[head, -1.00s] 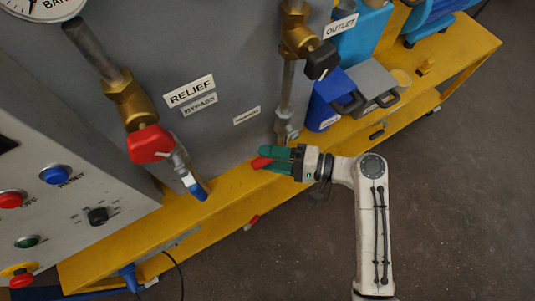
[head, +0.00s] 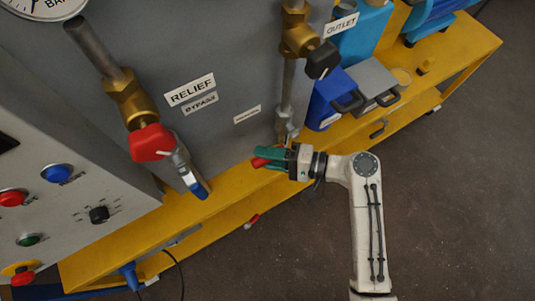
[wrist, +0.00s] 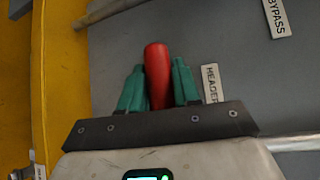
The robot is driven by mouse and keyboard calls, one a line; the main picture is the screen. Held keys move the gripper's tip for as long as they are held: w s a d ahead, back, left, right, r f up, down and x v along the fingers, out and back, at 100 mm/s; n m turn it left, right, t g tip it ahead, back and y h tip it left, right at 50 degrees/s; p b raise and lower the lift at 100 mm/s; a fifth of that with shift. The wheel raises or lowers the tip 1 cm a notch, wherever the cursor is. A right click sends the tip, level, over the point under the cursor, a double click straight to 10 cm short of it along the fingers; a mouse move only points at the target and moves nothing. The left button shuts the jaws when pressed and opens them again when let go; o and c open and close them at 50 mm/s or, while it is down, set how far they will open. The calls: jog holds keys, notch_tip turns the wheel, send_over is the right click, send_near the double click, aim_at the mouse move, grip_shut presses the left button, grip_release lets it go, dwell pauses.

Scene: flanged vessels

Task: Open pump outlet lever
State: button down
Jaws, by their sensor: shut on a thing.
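The red lever handle (head: 259,162) shows at the tips of my gripper (head: 267,158), low in front of the grey panel. In the wrist view the red handle (wrist: 157,75) stands between the two green fingers of my gripper (wrist: 158,88), and its rounded end sticks out past them. My gripper is shut on it. The OUTLET label (head: 341,25) is at the upper right, beside a brass valve (head: 298,38) with a dark knob. A pipe runs down from that valve to a fitting (head: 287,128) just above my gripper. The joint between handle and fitting is hidden.
A red relief valve knob (head: 151,142) and a blue-tipped lever (head: 197,188) are to the left. A blue container (head: 328,103) stands right of the pipe on the yellow frame (head: 226,188). The control box (head: 70,215) is at far left. The floor at right is clear.

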aim_at(270, 161)
jog(key=shift+f, duration=0.1)
dwell(0.4)
jog(key=f+h, duration=0.1)
jog(key=f+n+h+p, duration=0.1)
jog(key=f+n+h, duration=0.1)
jog(key=shift+w+d+t, duration=0.15)
jog(key=shift+d+t, duration=0.15)
jog(key=w+d+f+n+t+h+p, duration=0.1)
jog(key=w+d+f+n+t+h, duration=0.3)
jog(key=h, duration=0.5)
jog(key=shift+w+d+f+n+t+h, duration=0.45)
jog(key=shift+d+f+n, duration=0.55)
jog(key=shift+d, duration=0.45)
jog(key=shift+r, duration=0.15)
jog(key=c, duration=0.9)
grip_release()
jog(key=shift+s+r, duration=0.1)
jog(key=shift+s, duration=0.05)
